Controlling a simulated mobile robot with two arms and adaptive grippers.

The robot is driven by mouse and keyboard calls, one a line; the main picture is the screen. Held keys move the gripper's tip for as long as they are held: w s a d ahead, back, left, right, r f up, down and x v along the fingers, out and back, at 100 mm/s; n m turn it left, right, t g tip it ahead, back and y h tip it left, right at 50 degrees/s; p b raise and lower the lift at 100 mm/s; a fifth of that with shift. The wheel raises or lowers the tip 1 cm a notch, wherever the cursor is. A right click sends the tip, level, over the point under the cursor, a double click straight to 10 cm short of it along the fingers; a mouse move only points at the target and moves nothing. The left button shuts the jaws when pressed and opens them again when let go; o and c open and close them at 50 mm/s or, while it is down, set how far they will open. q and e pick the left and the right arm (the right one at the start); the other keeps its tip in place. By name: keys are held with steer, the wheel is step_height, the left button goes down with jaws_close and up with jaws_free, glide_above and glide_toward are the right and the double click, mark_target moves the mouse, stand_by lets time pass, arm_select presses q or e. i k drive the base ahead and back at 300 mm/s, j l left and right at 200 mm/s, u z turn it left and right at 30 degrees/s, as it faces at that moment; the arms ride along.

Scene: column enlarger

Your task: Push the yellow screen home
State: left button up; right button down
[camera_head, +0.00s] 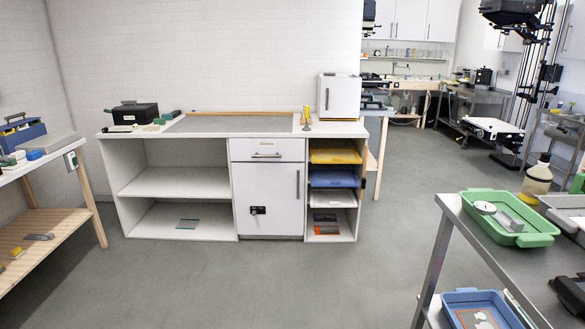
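A flat yellow panel (335,156), which looks like the yellow screen, sits in the top slot of the open rack at the right end of the white cabinet (268,199). Its front edge shows near the slot opening; I cannot tell how far it sticks out. A blue panel (334,179) lies in the slot below it, and a white one (332,198) below that. Neither of my grippers is in view.
Grey floor before the cabinet is clear. A steel table (541,272) with a green tray (508,218) stands at right, a blue tray (480,309) low beneath it. A wooden-legged bench (35,236) stands at left. A small white box cabinet (339,96) stands above the rack.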

mark_target(319, 156)
steer(key=i, duration=2.65)
